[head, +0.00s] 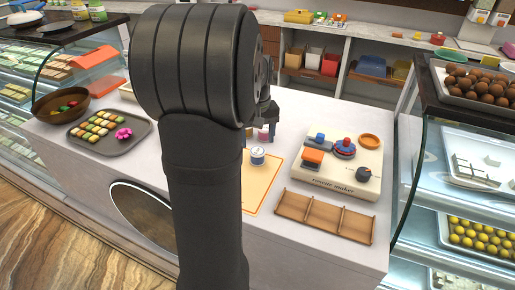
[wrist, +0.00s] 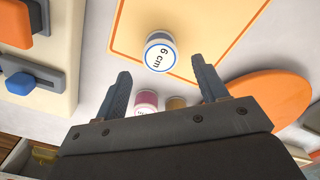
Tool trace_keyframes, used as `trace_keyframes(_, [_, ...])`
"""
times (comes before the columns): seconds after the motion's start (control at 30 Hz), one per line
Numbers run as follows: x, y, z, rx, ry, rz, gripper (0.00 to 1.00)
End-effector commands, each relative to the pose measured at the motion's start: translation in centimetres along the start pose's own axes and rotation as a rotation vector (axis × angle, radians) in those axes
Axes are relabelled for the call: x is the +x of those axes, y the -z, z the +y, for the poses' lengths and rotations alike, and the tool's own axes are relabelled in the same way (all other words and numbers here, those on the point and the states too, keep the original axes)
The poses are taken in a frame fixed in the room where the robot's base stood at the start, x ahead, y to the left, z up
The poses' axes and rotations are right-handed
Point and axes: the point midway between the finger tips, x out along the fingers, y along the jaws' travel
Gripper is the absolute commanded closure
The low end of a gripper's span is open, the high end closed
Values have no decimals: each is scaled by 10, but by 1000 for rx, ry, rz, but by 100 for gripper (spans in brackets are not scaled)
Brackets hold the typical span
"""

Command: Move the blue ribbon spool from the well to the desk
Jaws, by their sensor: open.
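A small round spool with a white top, a blue ring and "6 cm" lettering (head: 258,155) stands on the pale orange-edged mat (head: 262,190). It also shows in the wrist view (wrist: 160,52), beyond my fingertips and apart from them. My gripper (wrist: 163,84) is open and empty; in the head view it is mostly hidden behind my arm. A pink spool (wrist: 146,100) and a yellowish one (wrist: 176,103) show between the fingers, lower in the picture. The cream rosette maker (head: 325,185) carries a blue-and-red round piece (head: 345,147); I cannot tell whether that is a spool in a well.
A wooden three-part tray (head: 324,217) lies in front of the rosette maker. An orange oval (wrist: 272,100) lies right of my fingers in the wrist view. A sweets tray (head: 108,144) and brown bowl (head: 60,106) are at left. Glass cases flank the counter.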

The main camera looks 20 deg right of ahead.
Motion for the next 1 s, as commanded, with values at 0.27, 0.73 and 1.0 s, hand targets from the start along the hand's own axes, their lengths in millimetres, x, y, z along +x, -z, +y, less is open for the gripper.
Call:
trace_keyframes(0.27, [-52, 1, 0, 0, -1, 2, 34])
trace_keyframes(0.73, [-66, 0, 0, 0, 0, 0, 34])
trace_keyframes(1.0, [-48, 0, 0, 0, 1, -3, 34])
